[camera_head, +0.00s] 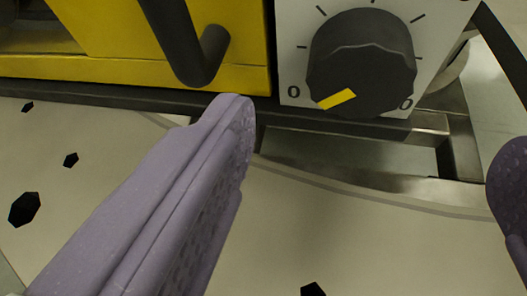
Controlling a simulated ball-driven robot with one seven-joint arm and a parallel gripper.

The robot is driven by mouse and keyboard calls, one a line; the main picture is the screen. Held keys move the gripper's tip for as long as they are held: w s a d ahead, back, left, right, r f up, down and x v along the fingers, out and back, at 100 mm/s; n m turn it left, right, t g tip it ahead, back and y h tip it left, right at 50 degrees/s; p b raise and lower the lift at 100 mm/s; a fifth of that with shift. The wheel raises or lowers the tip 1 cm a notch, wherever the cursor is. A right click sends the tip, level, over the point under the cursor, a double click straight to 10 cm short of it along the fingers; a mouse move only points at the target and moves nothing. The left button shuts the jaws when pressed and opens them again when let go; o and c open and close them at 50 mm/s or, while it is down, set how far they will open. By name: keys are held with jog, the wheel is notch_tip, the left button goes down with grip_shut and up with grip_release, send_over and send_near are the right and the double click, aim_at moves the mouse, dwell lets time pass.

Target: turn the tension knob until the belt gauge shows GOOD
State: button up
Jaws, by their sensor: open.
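A black round knob (362,58) is mounted on a pale dial panel (292,22) at the upper right. A yellow mark on the knob's lower left points toward the printed 0. Tick marks run around the knob, and another figure, partly cut off by the knob, shows at its lower right. My gripper (374,138) is open, with purple fingers at the left and right edge. The knob lies above the gap between the fingertips, and neither finger appears to touch it. No belt gauge is in view.
A yellow drawer-like front (105,72) with a dark bent handle (213,50) is left of the dial panel. A dark metal frame (395,128) runs beneath both. A pale plate (380,245) with several black holes fills the lower part.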

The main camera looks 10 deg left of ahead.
aim_at(364, 74)
jog(key=b+x, duration=0.2)
jog(key=x, duration=0.4)
jog(key=shift+w+f+b, duration=0.15)
jog(key=shift+f+b, duration=0.15)
jog(key=shift+w+d+f, duration=0.1)
jog(key=shift+w+d, duration=0.05)
jog(key=shift+w, duration=0.4)
jog(key=shift+c, duration=0.5)
jog(key=c, duration=1)
jog(key=shift+o, duration=0.2)
jog(key=shift+p, duration=0.3)
